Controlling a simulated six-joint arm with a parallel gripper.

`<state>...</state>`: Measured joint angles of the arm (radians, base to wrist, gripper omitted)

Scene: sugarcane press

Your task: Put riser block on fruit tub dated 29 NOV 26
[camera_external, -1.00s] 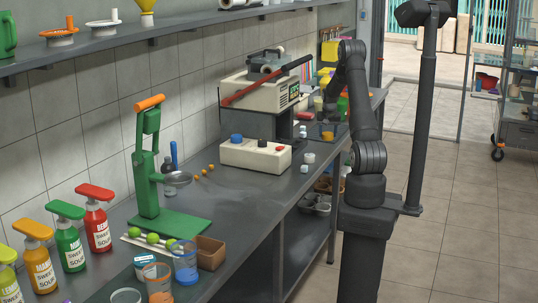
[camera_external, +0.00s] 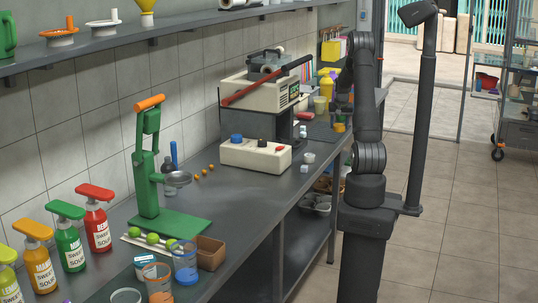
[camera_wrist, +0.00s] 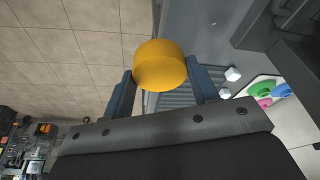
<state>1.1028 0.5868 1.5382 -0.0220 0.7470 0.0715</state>
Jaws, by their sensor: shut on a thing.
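My gripper (camera_wrist: 161,78) is shut on a yellow-orange round block (camera_wrist: 160,64), held between its two blue-grey fingers in the wrist view. I cannot tell for sure that this is the riser block. In the external view the yellow block (camera_external: 340,127) shows small below my gripper, at the far right edge of the counter. Tubs stand at the near end of the counter: a white labelled tub (camera_external: 145,265), one with orange contents (camera_external: 160,288) and a blue one (camera_external: 185,264). No date is legible, so I cannot tell which is dated 29 NOV 26.
A small white tub (camera_external: 309,158) and a white cube (camera_external: 304,169) sit near the counter's right edge. The cream control box (camera_external: 256,156) stands left of them. The green press (camera_external: 150,180) stands nearer. Bare counter (camera_external: 245,197) lies between. Open floor is at the right.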

